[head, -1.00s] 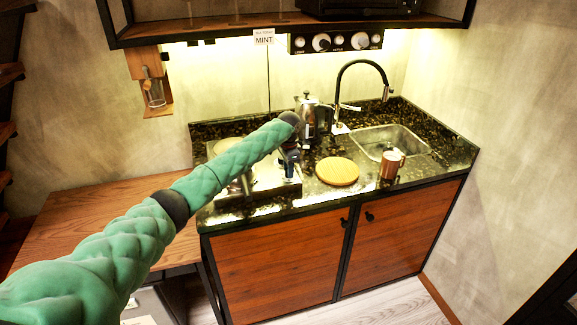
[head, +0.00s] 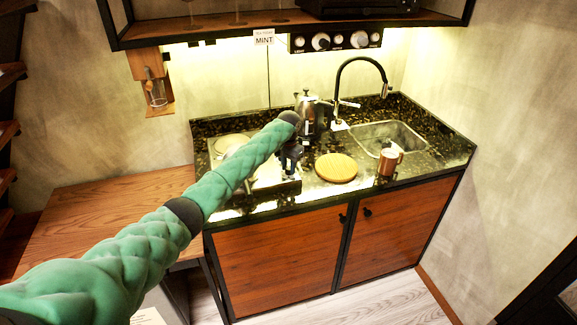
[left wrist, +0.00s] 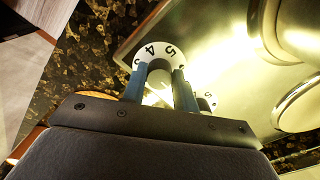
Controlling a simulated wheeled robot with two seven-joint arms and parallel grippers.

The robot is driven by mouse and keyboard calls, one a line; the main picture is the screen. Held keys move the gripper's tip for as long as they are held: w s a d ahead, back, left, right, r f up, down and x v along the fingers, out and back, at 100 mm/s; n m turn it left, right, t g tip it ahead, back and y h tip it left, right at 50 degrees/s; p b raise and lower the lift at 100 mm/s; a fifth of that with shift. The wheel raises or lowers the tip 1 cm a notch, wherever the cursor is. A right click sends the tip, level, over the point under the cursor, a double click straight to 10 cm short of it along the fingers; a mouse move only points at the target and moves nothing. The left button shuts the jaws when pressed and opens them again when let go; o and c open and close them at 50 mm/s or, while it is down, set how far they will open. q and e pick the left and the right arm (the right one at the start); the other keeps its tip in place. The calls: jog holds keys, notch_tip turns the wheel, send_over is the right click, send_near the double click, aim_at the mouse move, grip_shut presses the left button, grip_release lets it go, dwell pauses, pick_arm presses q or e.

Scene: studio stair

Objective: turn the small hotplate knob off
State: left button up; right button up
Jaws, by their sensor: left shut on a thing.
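The silver hotplate (head: 262,188) sits at the left end of the dark speckled counter, and part of it shows in the left wrist view (left wrist: 225,40). In that view a knob (left wrist: 159,68) stands in a white dial (left wrist: 152,50) with black numbers, 4 and 5 among them. My left gripper (left wrist: 159,80) is shut on this knob, one blue finger on each side. A second white dial (left wrist: 208,101) is partly hidden behind the right finger. In the head view my left gripper (head: 291,172) is at the hotplate's right front; my arm hides the knobs there. My right gripper is out of view.
A round wooden board (head: 336,168) lies right of the gripper. A metal pot (head: 305,105) stands behind it, close to my wrist. A mug (head: 389,161) stands before the sink (head: 385,135). A shelf (head: 220,32) hangs above.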

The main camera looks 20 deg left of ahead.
aim_at(289, 168)
pick_arm(q)
jog(key=shift+r, duration=0.1)
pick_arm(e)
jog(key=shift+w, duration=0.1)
pick_arm(q)
jog(key=o, duration=1)
jog(key=shift+c, duration=0.2)
jog(key=shift+r, duration=0.15)
jog(key=shift+r+b, duration=0.35)
jog(key=shift+b, duration=0.05)
notch_tip(289, 168, up, 6)
jog(key=shift+f+b, duration=0.25)
jog(key=shift+b, duration=1)
jog(key=shift+r, duration=0.65)
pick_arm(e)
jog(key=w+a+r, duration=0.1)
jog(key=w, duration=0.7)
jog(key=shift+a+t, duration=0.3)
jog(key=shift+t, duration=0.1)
